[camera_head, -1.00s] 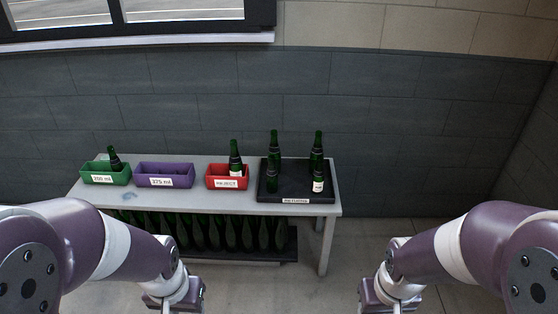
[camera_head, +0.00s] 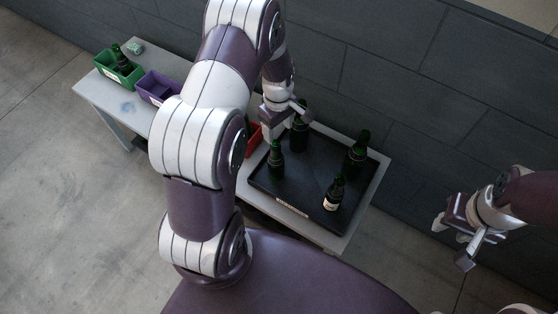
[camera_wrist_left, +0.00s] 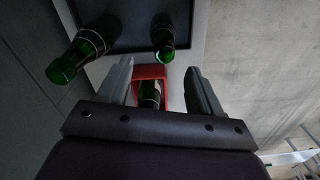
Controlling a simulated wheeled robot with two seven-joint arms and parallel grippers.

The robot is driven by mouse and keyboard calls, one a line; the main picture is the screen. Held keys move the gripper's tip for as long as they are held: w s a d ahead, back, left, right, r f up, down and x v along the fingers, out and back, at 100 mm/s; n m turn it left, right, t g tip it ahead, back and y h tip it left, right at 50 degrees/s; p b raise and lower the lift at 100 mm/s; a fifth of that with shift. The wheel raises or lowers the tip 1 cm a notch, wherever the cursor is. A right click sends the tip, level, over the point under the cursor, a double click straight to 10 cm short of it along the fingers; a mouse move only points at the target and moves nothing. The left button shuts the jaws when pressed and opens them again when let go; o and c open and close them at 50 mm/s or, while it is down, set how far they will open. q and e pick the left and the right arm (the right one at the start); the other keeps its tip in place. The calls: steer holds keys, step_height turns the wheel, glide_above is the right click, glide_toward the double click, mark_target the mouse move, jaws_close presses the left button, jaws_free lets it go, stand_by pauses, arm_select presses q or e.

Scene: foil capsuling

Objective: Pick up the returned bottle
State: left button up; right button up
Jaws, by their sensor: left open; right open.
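Several green bottles stand upright on the black returns tray (camera_head: 310,195): a back-left one (camera_head: 300,138), a front-left one (camera_head: 276,163), a back-right one (camera_head: 357,155) and a front-right one (camera_head: 334,194) with a white label. I cannot tell which is the returned bottle. My left gripper (camera_head: 283,117) is open above the tray's left back side, close to the back-left bottle in the picture. In the left wrist view its open fingers (camera_wrist_left: 158,88) frame the red box (camera_wrist_left: 152,72) with a bottle (camera_wrist_left: 149,94) inside. My right gripper (camera_head: 453,241) is open and empty, right of the table.
The tray lies on the right end of a grey table (camera_head: 372,195). A green box (camera_head: 118,70) with a bottle and a purple box (camera_head: 158,86) stand at the left. The red box (camera_head: 254,137) is mostly hidden behind my left arm. A dark wall (camera_head: 400,70) runs behind.

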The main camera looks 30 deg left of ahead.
mark_target(275, 143)
arm_select(q)
steer(key=f, duration=0.8)
steer(key=shift+s+a+f+p, duration=0.15)
steer(key=shift+s+a+p, duration=0.1)
steer(key=shift+a+p, duration=0.1)
steer(key=shift+s, duration=0.15)
jaws_close()
